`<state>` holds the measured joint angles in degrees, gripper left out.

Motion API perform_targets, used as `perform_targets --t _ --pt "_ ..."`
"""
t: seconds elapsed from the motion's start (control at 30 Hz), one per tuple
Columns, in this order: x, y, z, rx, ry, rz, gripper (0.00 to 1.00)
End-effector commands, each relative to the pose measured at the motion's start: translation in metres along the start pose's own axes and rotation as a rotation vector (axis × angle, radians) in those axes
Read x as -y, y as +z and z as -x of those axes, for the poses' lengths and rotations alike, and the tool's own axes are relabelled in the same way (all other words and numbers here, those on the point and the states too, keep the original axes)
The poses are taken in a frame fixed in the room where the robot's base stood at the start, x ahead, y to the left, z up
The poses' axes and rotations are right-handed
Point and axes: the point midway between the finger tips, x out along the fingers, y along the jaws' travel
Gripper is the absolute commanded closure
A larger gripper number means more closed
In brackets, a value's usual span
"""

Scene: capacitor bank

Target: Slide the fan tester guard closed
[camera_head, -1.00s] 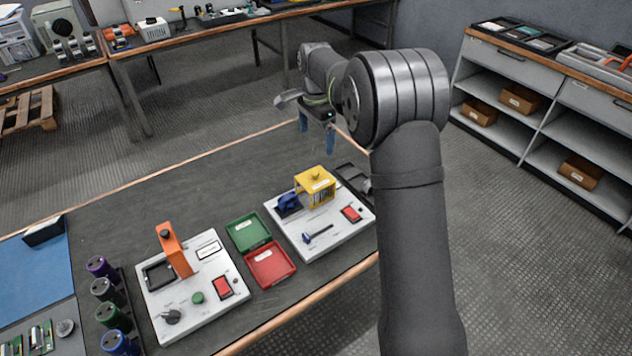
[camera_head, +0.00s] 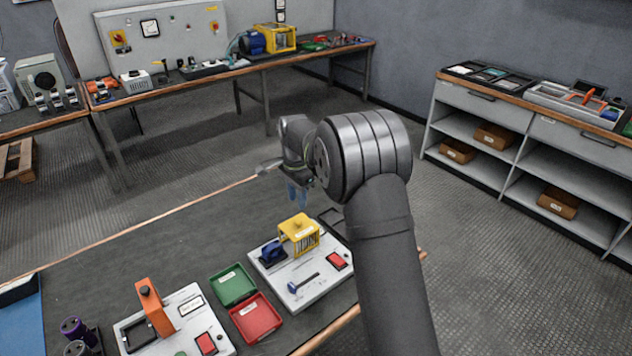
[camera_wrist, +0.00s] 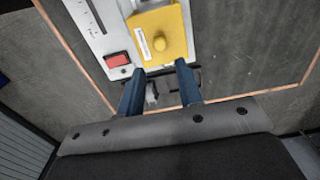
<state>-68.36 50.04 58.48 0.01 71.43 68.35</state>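The fan tester is a white panel (camera_head: 318,288) on the dark table, with a red switch (camera_head: 336,260) and a slotted lever. Its yellow guard (camera_head: 300,236), a barred box with a knob on top, stands at the panel's back, to the right of the blue fan unit (camera_head: 272,252). The fan unit shows uncovered. My gripper (camera_head: 298,197) hangs above and just behind the guard in the head view. In the wrist view my gripper (camera_wrist: 160,70) is open and empty, its fingertips near the image of the guard's lower edge, with the knob (camera_wrist: 159,44) beyond them.
A green tray (camera_head: 232,286) and a red tray (camera_head: 255,317) lie left of the panel. Another white panel with an orange upright guard (camera_head: 154,305) stands further left. A dark tray-like object (camera_head: 334,222) lies right of the yellow guard. The table's back left is clear.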

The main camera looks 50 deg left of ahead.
Motion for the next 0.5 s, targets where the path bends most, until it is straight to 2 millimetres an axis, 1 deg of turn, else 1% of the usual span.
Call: perform_targets --t 0.03,0.5 --pt "-0.001 0.000 -0.006 0.001 0.003 0.000 0.67" --pt "-0.001 0.000 -0.052 0.001 0.001 0.000 0.67"
